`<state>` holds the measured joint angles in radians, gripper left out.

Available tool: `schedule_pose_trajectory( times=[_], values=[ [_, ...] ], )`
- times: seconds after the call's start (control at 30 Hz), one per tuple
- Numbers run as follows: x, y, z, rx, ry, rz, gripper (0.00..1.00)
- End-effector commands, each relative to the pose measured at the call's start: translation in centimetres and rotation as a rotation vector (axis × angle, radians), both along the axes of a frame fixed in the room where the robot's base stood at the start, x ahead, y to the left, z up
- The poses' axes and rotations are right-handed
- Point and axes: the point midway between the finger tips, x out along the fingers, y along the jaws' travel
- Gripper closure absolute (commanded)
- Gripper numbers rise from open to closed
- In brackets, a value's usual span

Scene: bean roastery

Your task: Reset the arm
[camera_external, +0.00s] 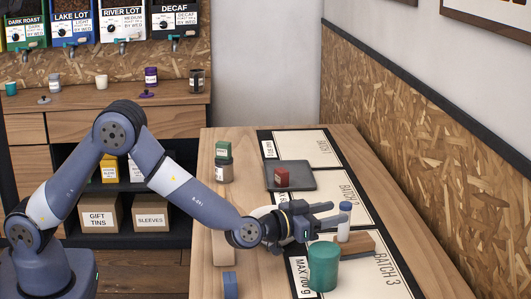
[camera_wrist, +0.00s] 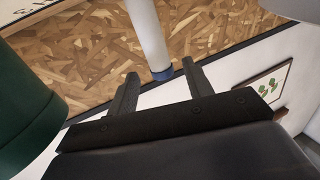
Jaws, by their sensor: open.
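My gripper (camera_external: 331,214) reaches out low over the right side of the table and points right. Its fingers are open and empty. A white vial with a blue cap (camera_external: 344,224) stands upright just beyond the fingertips. In the wrist view, the white vial (camera_wrist: 147,28) shows ahead of the gap between the open fingers (camera_wrist: 160,70), apart from them as far as I can tell. A teal canister (camera_external: 323,268) stands near my gripper on the camera's side, and it fills the left edge of the wrist view (camera_wrist: 25,115).
A wooden block (camera_external: 358,246) lies beside the vial and canister. A dark tray (camera_external: 305,183) holds a red-brown block (camera_external: 281,177). A stacked jar (camera_external: 223,170) stands at the table's back left, and a blue block (camera_external: 230,284) at the front. The chipboard wall (camera_external: 420,150) borders the right.

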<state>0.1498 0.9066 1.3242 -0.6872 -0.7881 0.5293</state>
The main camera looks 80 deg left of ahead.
Motion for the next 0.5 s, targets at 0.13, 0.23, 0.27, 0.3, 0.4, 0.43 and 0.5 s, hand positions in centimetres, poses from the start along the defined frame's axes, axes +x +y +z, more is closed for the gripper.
schedule_pose_trajectory(
  times=[0.13, 0.23, 0.27, 0.3, 0.4, 0.43, 0.5],
  values=[
    [2.1, 0.7, 0.0, 0.001, 0.0, 0.001, 0.52],
    [3.1, 1.0, 0.0, 0.0, 0.001, 0.001, 0.52],
    [3.3, 1.1, 0.0, 0.0, 0.0, 0.001, 0.52],
    [3.6, 1.2, 0.0, 0.0, 0.0, 0.001, 0.52],
    [4.1, 1.4, -0.3, 0.001, 0.001, 0.0, 0.52],
    [4.0, 1.4, -0.6, 0.0, 0.002, -0.001, 0.52],
    [4.0, 1.3, 0.0, 0.001, 0.001, -0.001, 0.52]
  ],
)
